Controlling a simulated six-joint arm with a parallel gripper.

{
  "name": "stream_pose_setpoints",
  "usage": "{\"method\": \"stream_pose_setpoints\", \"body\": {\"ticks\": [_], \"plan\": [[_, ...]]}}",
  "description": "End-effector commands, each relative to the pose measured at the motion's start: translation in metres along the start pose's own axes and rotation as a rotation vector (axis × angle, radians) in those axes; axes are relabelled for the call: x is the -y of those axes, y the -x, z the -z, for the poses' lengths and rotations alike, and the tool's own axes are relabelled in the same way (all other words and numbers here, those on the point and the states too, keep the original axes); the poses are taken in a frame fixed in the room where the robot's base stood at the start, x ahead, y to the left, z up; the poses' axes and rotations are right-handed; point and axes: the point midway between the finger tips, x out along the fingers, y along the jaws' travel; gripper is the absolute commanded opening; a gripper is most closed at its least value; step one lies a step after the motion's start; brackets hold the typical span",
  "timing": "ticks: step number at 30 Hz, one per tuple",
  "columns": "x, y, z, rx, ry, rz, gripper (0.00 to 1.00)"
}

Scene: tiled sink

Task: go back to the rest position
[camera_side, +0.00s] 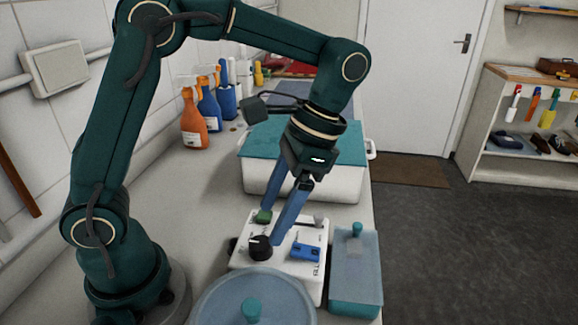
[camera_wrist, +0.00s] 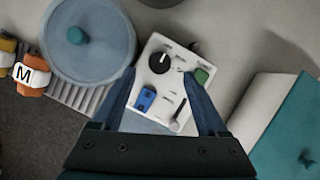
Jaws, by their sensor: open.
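My gripper (camera_side: 276,220) has two long blue fingers. It points down over a white control panel box (camera_side: 285,277) on the counter. In the wrist view the fingers (camera_wrist: 164,92) are spread apart on either side of the box (camera_wrist: 146,63), with nothing held between them. The box carries a black knob (camera_side: 260,247), a blue switch (camera_side: 306,251), a green button (camera_side: 263,216) and a small lever with a grey tip (camera_side: 319,221). In the side view one finger overlaps the box near the knob; I cannot tell whether it touches.
A round lidded pot (camera_side: 215,302) and a blue lidded box (camera_side: 356,280) stand close to the panel. A white bin with a teal lid (camera_side: 330,187) is behind it. Spray bottles (camera_side: 194,128) line the wall. The counter left of the panel (camera_side: 190,215) is clear.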

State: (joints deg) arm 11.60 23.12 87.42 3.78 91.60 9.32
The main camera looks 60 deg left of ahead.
Motion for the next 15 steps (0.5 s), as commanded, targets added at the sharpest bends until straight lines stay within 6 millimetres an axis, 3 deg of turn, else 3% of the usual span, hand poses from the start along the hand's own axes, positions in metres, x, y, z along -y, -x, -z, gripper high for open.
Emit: {"method": "stream_pose_setpoints", "body": {"ticks": [5,10,15], "plan": [[0.005,0.015,-0.007,-0.067,0.025,0.003,0.76],[0.009,0.031,-0.034,-0.2,0.079,0.006,0.76],[0.009,0.035,-0.057,-0.372,0.152,0.015,0.76]]}}
